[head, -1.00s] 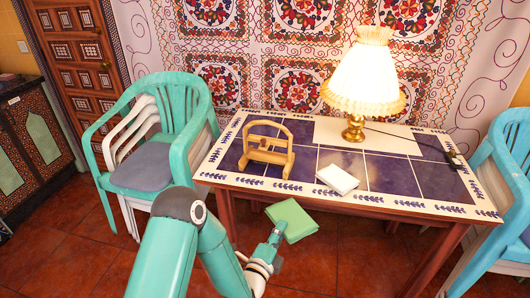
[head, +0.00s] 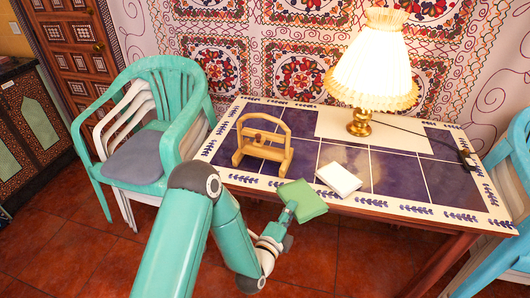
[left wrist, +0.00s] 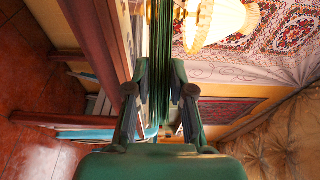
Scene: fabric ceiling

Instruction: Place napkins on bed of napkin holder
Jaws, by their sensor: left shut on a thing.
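The wooden napkin holder (head: 264,145) stands upright on the left part of the tiled table, with a small red knob on its crossbar. A white napkin stack (head: 339,178) lies flat near the table's front edge. My left gripper (head: 290,208) is shut on a stack of green napkins (head: 306,199), tilted at the table's front edge, to the right of and nearer than the holder. In the left wrist view the green napkins (left wrist: 160,50) show edge-on between the fingers. My right gripper is not in view.
A lit lamp (head: 360,122) stands at the back of the table (head: 400,208), its cord running right. Stacked chairs (head: 140,160) stand left, and a blue chair (head: 512,160) stands right. Bare tiles lie between holder and white napkins.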

